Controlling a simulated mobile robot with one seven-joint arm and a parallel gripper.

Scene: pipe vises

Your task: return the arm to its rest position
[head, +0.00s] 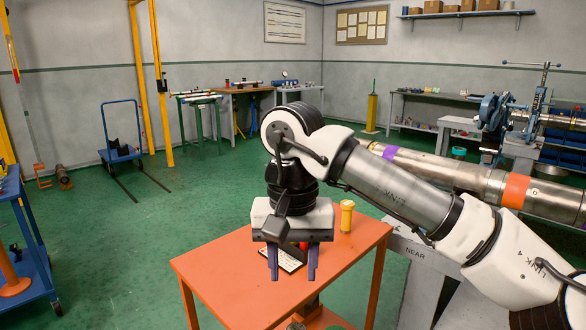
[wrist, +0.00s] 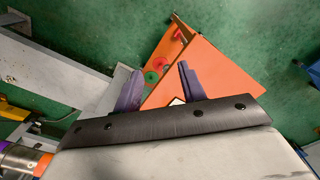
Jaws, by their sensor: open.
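My gripper (head: 292,262) hangs pointing down above the orange table (head: 215,275) in the head view. Its two purple-grey fingers stand apart with nothing held between them. In the wrist view the fingers of my gripper (wrist: 157,90) are spread, with the orange table (wrist: 220,72) below and beyond them. My arm reaches in from the right and bends down at the wrist. The gripper hides part of a white card (head: 283,257) with dark print and a small red thing on the table.
A yellow cylinder (head: 347,216) stands on the table right of my gripper. A long metal pipe with purple and orange bands (head: 515,190) runs behind my arm. A blue cart (head: 22,235) is at the left. Green floor (head: 120,270) is open left of the table.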

